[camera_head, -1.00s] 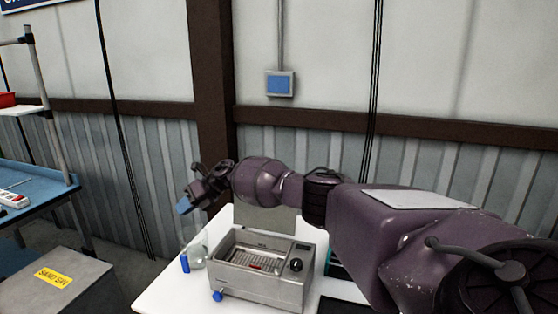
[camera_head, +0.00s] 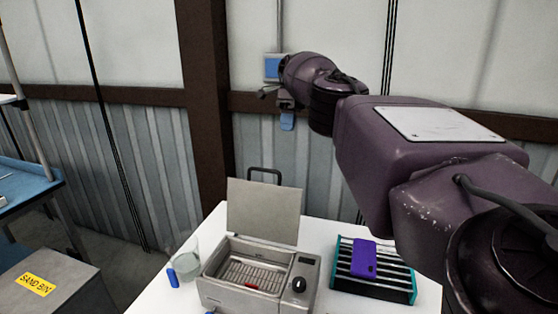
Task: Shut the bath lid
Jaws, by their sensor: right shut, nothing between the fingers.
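The bath (camera_head: 218,290) is a grey metal box on the white table, with a rack inside and a dark knob on its front right. Its lid (camera_head: 263,212) is a flat grey panel standing open and upright at the back edge, with a dark handle (camera_head: 265,171) above it. My right gripper (camera_head: 287,122), with blue fingertips, is shut and empty. It is raised above and behind the lid in the picture, apart from it. My left gripper is not in view.
A glass beaker (camera_head: 184,258) and a small blue object (camera_head: 172,278) stand left of the bath. A teal-edged rack (camera_head: 398,287) with a purple item (camera_head: 364,259) lies to its right. A sand bin (camera_head: 50,290) is at lower left.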

